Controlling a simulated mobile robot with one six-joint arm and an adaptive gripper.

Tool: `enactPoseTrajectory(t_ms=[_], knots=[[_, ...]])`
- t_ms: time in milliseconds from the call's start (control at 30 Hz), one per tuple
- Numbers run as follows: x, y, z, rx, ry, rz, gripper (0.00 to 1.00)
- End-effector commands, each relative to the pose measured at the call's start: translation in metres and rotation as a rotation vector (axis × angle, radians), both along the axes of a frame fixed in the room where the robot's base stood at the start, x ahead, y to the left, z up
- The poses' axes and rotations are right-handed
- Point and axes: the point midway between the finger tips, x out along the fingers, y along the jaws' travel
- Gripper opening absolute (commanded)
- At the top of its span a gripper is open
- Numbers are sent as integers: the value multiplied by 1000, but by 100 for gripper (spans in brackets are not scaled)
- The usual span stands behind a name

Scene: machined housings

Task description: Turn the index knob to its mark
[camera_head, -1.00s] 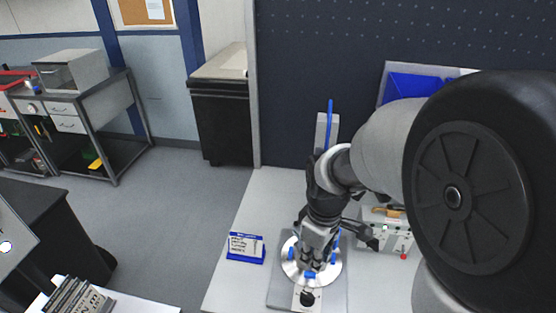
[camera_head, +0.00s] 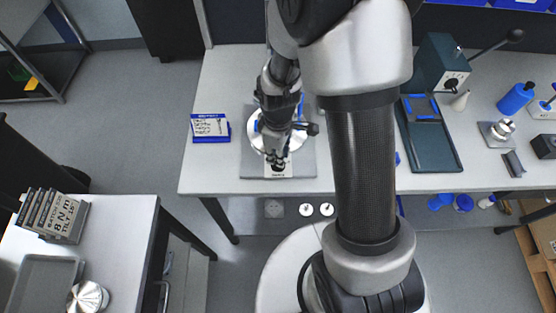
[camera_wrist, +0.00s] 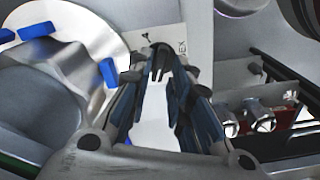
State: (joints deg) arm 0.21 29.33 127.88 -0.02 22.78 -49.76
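The index knob (camera_head: 278,167) is a small black knob on a white plate at the front of the grey fixture base (camera_head: 303,165). In the wrist view the dark knob (camera_wrist: 160,58) shows between the fingertips, and the plate (camera_wrist: 183,36) carries a small black mark and lettering ending in "EX". My gripper (camera_head: 277,158) reaches down at the knob. In the wrist view the fingers of my gripper (camera_wrist: 161,82) are partly closed, one on each side of the knob. I cannot tell whether they touch it. The knob's pointer direction is not clear.
Behind the knob is a silver disc (camera_head: 258,141) with blue blocks, also left in the wrist view (camera_wrist: 105,30). A blue sign (camera_head: 211,137) stands left on the table. A dark tray (camera_head: 430,140) and a machine with a lever (camera_head: 442,65) are to the right.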

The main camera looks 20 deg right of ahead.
Motion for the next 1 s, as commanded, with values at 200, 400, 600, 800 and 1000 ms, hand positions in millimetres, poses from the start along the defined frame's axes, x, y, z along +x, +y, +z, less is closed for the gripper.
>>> enactPoseTrajectory(t_ms=[200,400,600,800,1000], knots=[[0,0,-24,0,1,0,19],[0,0,-27,0,0,0,19],[0,0,-27,0,0,0,16],[0,0,-27,0,0,0,2],[0,0,-27,0,0,0,0]])
